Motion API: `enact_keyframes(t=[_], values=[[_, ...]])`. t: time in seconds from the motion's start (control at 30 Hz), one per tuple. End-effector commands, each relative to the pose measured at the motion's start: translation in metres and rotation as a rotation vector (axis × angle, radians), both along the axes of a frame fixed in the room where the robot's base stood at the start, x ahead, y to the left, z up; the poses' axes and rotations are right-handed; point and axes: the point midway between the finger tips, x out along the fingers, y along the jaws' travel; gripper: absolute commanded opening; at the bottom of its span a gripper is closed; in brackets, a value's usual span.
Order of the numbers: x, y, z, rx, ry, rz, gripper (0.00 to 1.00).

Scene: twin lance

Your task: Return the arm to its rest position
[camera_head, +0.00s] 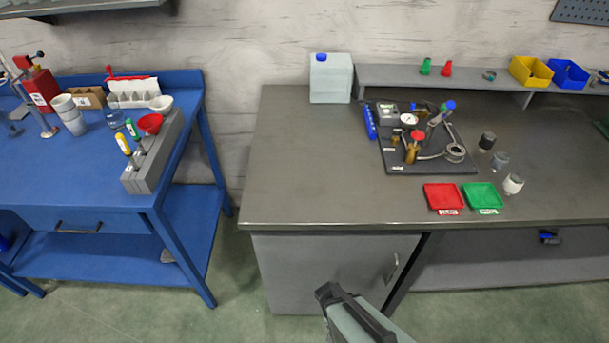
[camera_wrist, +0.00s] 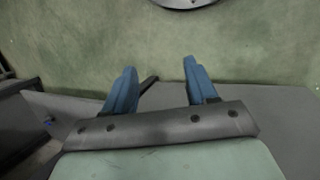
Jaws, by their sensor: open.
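My gripper shows in the wrist view (camera_wrist: 157,88) with its two blue fingers spread apart and nothing between them. The green floor and part of a grey surface lie beyond the fingers. In the head view, part of my arm (camera_head: 355,315) shows at the bottom centre, in front of the grey bench's cabinet and below the bench top. The fingers cannot be made out in the head view.
The grey bench (camera_head: 310,190) carries a black board (camera_head: 428,165) with fittings, a red tray (camera_head: 443,197), a green tray (camera_head: 482,196), several small jars and a white canister (camera_head: 330,78). Its left front top is clear. A blue bench (camera_head: 60,180) stands left, across a floor gap.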

Motion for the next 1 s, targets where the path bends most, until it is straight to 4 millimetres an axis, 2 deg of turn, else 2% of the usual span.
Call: enact_keyframes(t=[0.2,0.5,1.0], values=[[-0.037,-0.023,0.006,0.121,0.177,-0.053,0.57],[-0.072,-0.030,0.015,0.313,0.324,-0.089,0.57],[-0.079,-0.030,0.018,0.370,0.352,-0.092,0.57]])
